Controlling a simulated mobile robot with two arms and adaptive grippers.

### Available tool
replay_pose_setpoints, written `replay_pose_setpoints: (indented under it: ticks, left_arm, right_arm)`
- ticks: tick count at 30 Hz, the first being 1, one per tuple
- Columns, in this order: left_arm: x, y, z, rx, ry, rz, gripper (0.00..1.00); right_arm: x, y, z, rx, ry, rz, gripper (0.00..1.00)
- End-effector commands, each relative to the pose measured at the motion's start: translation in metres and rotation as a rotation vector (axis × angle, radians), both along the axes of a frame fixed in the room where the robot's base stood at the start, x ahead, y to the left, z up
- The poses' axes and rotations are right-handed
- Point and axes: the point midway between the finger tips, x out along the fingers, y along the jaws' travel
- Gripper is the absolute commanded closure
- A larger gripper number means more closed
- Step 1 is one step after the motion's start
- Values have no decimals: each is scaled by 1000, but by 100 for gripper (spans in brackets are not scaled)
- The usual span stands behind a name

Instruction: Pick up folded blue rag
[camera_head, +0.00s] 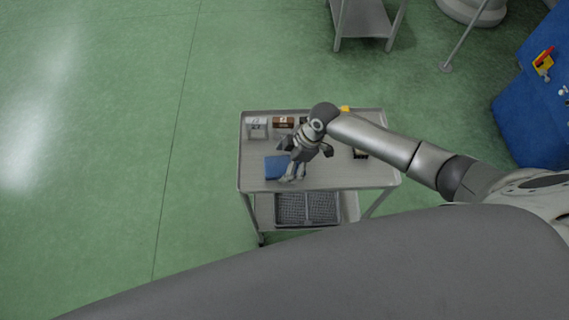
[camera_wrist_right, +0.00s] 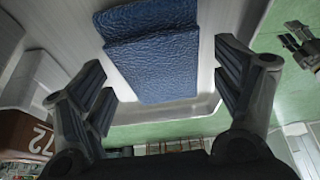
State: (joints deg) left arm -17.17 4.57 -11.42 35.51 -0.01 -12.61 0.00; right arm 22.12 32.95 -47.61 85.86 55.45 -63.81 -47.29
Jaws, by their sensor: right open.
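The folded blue rag (camera_head: 276,167) lies flat on the grey cart top (camera_head: 347,178), near its front left part. It also shows in the right wrist view (camera_wrist_right: 155,62), between the fingers and beyond them. My right gripper (camera_head: 291,175) is above the cart, just over and to the right of the rag, and covers the rag's right part in the head view. In the right wrist view its fingers (camera_wrist_right: 162,95) are spread apart with nothing between them that they grip. My left gripper is not in view.
A brown box (camera_head: 283,122) and a grey-white item (camera_head: 256,126) stand along the cart's back edge. A small dark item (camera_head: 360,154) sits to the right. Green floor is free to the left.

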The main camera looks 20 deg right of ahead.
Motion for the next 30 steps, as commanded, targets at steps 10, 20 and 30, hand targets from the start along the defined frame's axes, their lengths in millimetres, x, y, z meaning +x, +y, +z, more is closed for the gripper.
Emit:
replay_pose_setpoints:
  ticks: [10, 20, 30]
  left_arm:
    - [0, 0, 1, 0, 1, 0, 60]
    - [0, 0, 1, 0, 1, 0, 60]
    - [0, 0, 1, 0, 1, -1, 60]
  right_arm:
    - [0, 2, -7, -1, 0, 0, 14]
    - [0, 2, -6, -1, 0, 0, 57]
    - [0, 2, -5, -1, 0, 0, 64]
